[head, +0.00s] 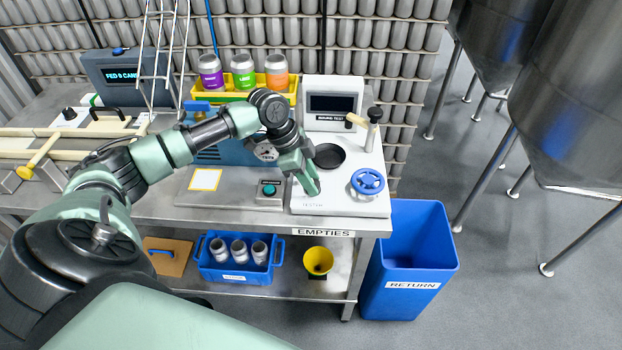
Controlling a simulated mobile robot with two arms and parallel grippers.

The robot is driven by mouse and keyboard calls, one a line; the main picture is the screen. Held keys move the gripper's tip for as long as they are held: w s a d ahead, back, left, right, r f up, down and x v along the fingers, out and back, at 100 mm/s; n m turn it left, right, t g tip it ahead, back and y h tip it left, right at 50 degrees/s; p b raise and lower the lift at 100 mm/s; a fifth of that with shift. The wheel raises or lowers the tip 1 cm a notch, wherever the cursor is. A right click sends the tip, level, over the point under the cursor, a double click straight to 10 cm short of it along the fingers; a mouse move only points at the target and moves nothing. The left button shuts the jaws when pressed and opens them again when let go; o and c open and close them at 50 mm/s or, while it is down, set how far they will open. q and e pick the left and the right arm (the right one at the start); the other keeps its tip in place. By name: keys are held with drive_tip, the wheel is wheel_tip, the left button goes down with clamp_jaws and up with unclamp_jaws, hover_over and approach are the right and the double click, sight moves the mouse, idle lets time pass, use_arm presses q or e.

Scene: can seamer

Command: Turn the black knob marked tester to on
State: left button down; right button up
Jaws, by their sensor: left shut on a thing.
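The white tester (340,207) stands at the right end of the steel table, with its "TESTER" label on the front left corner. My left gripper (311,188) reaches down from above to the tester's top, just behind that label. It is shut on the black knob there. The knob is hidden by the gripper, so I cannot tell which way it points. My right gripper is not in view.
On the tester are a round dark opening (329,156), a blue handwheel (368,182) and a black-topped post (374,117). A blue return bin (412,250) stands at the table's right end.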

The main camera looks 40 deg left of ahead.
use_arm(q)
drive_tip(key=shift+m, duration=0.3)
drive_tip(key=shift+w+r+m+g, duration=0.1)
drive_tip(key=shift+m+g, duration=0.2)
drive_tip(key=shift+m, duration=0.3)
drive_tip(key=shift+m+g+h, duration=0.3)
drive_tip(key=shift+m, duration=0.5)
drive_tip(key=m+g, duration=0.1)
drive_tip(key=m, duration=0.1)
drive_tip(key=shift+w+m, duration=0.15)
drive_tip(key=shift+m, duration=0.15)
drive_tip(key=shift+m+g+b, duration=0.45)
drive_tip(key=shift+m+g, duration=0.25)
drive_tip(key=shift+m, duration=1.1)
drive_tip(key=c, duration=1)
unclamp_jaws()
drive_tip(key=shift+c, duration=0.2)
